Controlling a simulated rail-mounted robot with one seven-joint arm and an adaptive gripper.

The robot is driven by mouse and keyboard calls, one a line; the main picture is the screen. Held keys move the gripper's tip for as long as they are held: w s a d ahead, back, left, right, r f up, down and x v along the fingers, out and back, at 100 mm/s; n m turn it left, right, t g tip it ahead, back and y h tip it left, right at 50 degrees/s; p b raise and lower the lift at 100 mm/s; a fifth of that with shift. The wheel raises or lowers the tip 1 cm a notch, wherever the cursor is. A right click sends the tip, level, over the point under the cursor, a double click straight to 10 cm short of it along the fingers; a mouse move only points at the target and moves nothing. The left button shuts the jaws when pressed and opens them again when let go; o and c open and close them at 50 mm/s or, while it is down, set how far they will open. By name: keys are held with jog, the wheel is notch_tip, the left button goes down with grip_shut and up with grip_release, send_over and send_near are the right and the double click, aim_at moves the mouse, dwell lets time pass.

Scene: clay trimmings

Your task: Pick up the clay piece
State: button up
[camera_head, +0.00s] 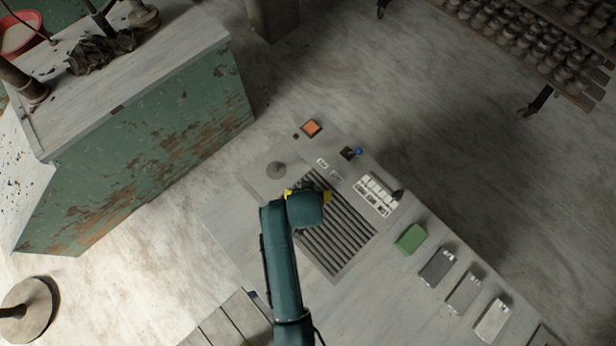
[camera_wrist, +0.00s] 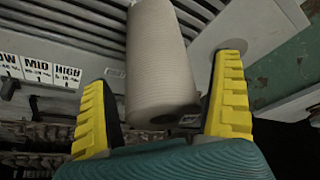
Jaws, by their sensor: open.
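The clay piece (camera_wrist: 160,60) is a beige, ribbed cylinder with a round hollow in its near end. It lies between the two yellow fingers of my gripper (camera_wrist: 164,75) in the wrist view, over the dark slatted grille. The fingers stand apart on either side of it, with a visible gap on the left; the right finger is closer. In the head view my gripper (camera_head: 308,196) is above the upper part of the grille (camera_head: 340,238), and the arm hides the clay piece there. Whether the piece touches the grille is not clear.
A green peeling cabinet (camera_head: 150,140) stands left. Labels (camera_wrist: 38,70) show beside the grille.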

jog(key=c, duration=1.3)
jog(key=shift+c, duration=0.2)
